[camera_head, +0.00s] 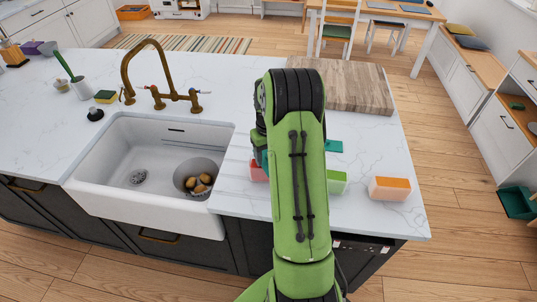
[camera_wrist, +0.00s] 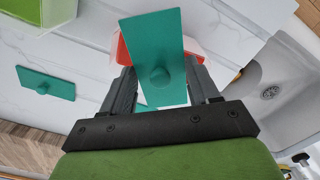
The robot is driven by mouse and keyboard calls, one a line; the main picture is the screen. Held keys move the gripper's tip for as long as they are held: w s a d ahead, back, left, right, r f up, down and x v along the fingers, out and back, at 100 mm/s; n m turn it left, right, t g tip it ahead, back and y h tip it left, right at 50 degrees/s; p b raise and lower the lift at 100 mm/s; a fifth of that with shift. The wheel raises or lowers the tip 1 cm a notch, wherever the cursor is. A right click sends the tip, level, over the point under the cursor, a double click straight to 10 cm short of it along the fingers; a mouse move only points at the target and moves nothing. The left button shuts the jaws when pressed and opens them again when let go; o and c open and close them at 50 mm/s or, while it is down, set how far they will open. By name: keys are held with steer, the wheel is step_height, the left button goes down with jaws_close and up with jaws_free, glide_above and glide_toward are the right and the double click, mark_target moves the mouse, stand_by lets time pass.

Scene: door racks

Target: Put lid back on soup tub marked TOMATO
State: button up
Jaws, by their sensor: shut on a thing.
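My gripper (camera_wrist: 160,82) is shut on a teal lid (camera_wrist: 152,48), a flat rectangle with a round knob, seen tilted in the wrist view. A red tub (camera_wrist: 192,42) shows partly behind this lid, which hides much of it; I cannot tell whether they touch. In the head view the red tub (camera_head: 257,173) peeks out left of my arm, and my arm hides most of the gripper. A green tub (camera_head: 337,182) and an orange-topped tub (camera_head: 390,188) stand right of my arm. No label is readable.
A second teal lid (camera_head: 333,146) lies on the white counter, also in the wrist view (camera_wrist: 45,84). A wooden board (camera_head: 350,88) lies behind. The sink (camera_head: 130,145), left, holds a bowl (camera_head: 187,170) with brownish items. A brass faucet (camera_head: 165,80) rises behind it.

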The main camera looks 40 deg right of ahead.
steer(key=o, duration=1.3)
steer(key=shift+r+p, duration=2.65)
steer(key=shift+r, duration=0.95)
steer(key=shift+f, duration=0.1)
jaws_close()
steer(key=shift+f, duration=0.15)
steer(key=shift+f+b, duration=1.95)
steer(key=shift+f, duration=0.35)
